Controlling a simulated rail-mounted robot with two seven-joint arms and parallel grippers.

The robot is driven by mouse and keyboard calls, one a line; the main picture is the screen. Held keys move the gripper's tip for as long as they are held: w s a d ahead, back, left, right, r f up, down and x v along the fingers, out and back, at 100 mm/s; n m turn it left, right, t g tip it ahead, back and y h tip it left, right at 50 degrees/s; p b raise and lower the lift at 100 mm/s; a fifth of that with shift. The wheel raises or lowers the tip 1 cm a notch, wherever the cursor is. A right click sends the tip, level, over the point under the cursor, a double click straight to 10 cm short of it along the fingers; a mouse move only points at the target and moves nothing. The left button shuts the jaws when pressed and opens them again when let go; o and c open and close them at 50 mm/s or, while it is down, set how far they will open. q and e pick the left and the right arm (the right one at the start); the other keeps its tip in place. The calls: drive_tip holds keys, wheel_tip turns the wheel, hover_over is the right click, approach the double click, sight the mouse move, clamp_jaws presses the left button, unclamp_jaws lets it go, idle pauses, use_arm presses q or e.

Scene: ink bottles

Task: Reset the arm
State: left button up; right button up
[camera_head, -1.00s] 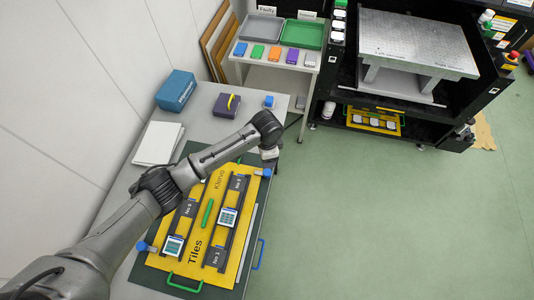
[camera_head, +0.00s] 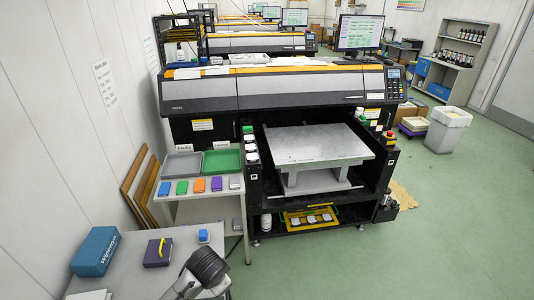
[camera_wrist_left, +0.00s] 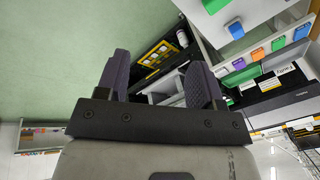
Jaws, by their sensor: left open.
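Beyond the fingers are the printer's lower shelf and the green floor. My right gripper is in neither view.
A grey table (camera_head: 137,262) holds a teal box (camera_head: 96,251), a purple box (camera_head: 158,252) and a small blue item (camera_head: 203,235). A white side table (camera_head: 190,201) with trays and coloured boxes stands beside the large printer (camera_head: 285,92). The green floor (camera_head: 400,250) is open at right.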

use_arm(q)
wheel_tip(320, 180, up, 9)
drive_tip(key=w+d+t, duration=0.1)
drive_tip(key=d+t, duration=0.1)
drive_tip(key=t, duration=0.1)
drive_tip(key=s+a+r+n+t+h, duration=0.2)
drive_tip(key=s+a+r+n+t, duration=0.15)
drive_tip(key=s+r, duration=0.4)
drive_tip(key=s+a+f+n+g, duration=0.1)
drive_tip(key=s+a+f+g, duration=0.1)
drive_tip(key=s+f, duration=0.65)
drive_tip(key=s+a+f+n+g+y, duration=0.15)
drive_tip(key=s+f, duration=0.45)
drive_tip(key=s, duration=0.6)
drive_tip(key=s+a+f+n+g, duration=0.1)
drive_tip(key=s+a+f+g, duration=0.15)
drive_tip(key=s+f, duration=0.6)
wheel_tip(320, 180, up, 17)
drive_tip(key=s+p, duration=0.1)
drive_tip(key=p, duration=1.4)
drive_tip(key=shift+d+f, duration=0.2)
drive_tip(key=shift+d, duration=0.2)
drive_tip(key=shift+s+g, duration=0.1)
drive_tip(key=shift+g, duration=0.15)
